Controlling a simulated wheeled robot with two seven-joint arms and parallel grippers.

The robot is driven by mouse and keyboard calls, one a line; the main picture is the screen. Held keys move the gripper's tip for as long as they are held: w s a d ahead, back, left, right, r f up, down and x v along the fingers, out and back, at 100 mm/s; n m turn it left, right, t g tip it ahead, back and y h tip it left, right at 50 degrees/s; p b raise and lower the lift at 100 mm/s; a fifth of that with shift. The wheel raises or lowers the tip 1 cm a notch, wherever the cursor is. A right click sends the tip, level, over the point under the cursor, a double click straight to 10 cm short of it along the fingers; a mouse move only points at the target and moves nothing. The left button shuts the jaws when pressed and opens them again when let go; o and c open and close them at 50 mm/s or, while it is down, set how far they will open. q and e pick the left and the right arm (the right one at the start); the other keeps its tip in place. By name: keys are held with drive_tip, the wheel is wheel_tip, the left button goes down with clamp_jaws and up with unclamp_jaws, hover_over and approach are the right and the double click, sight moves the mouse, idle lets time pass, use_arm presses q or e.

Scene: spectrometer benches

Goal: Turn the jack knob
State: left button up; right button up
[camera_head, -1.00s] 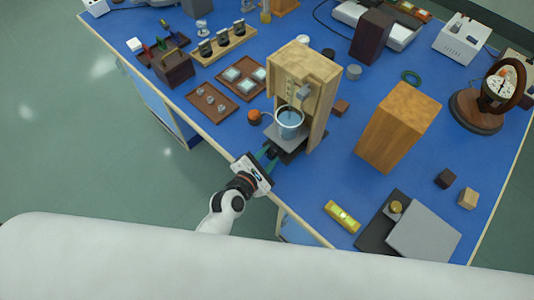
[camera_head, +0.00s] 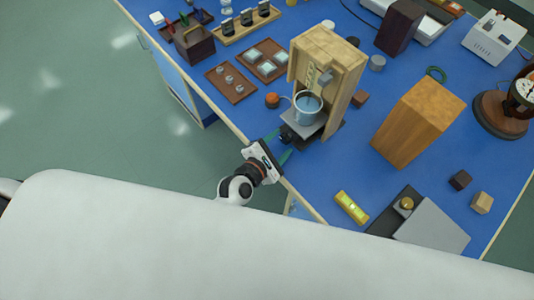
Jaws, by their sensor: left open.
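The lab jack (camera_head: 318,129) stands at the front of the blue bench, under a wooden frame (camera_head: 342,88). A beaker of bluish liquid (camera_head: 307,106) sits on the jack's top plate. The dark jack knob (camera_head: 287,136) faces the bench's front edge. My left gripper (camera_head: 281,146) reaches in from the front with its greenish fingers apart, one on either side of the knob. I cannot tell whether the fingers touch it. My right gripper is out of view.
An orange ball-like object (camera_head: 272,100) lies left of the jack. A large wooden block (camera_head: 418,122) stands to the right. A yellow level (camera_head: 351,207) lies near the front edge. Trays with small parts (camera_head: 231,83) lie at the back left.

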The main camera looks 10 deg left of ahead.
use_arm(q)
drive_tip(key=v, duration=1)
drive_tip(key=shift+s+b, duration=0.2)
drive_tip(key=shift+b, duration=0.2)
drive_tip(key=shift+r, duration=0.1)
